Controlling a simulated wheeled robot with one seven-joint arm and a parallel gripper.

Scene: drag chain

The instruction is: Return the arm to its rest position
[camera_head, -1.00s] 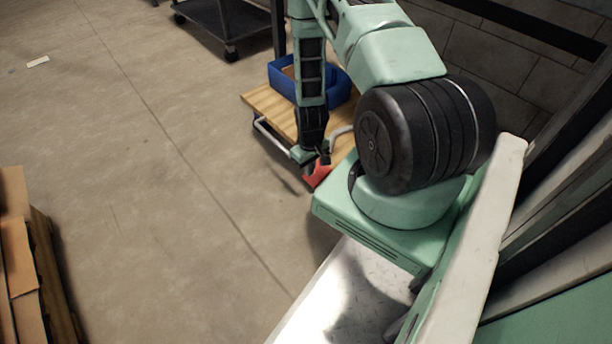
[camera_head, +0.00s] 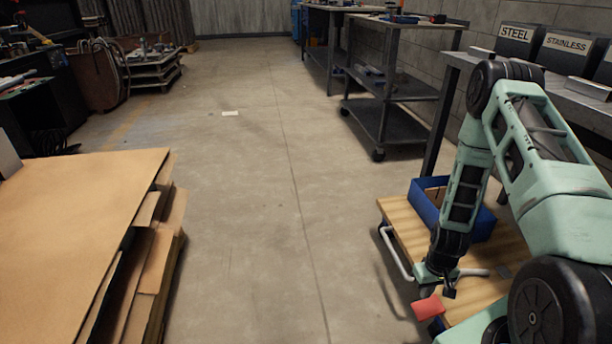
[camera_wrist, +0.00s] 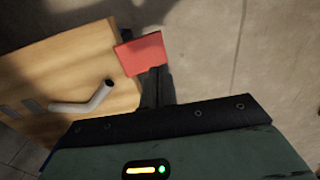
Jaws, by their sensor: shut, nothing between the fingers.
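My arm reaches down over a small cart with a wooden top (camera_head: 403,218) in the head view. My gripper (camera_head: 436,288) points down at the cart's near edge, shut and empty. In the wrist view my dark gripper fingers (camera_wrist: 156,88) are together beside a flat red piece (camera_wrist: 142,55). The same red piece (camera_head: 428,307) shows just below the gripper in the head view. Whether the fingers touch it, I cannot tell.
A blue bin (camera_head: 425,207) stands on the cart, partly behind my arm. A pale bent handle (camera_head: 395,256) is at the cart's left side. Stacked cardboard (camera_head: 80,215) is at left. A dark shelf cart (camera_head: 400,122) stands behind. Open floor lies between.

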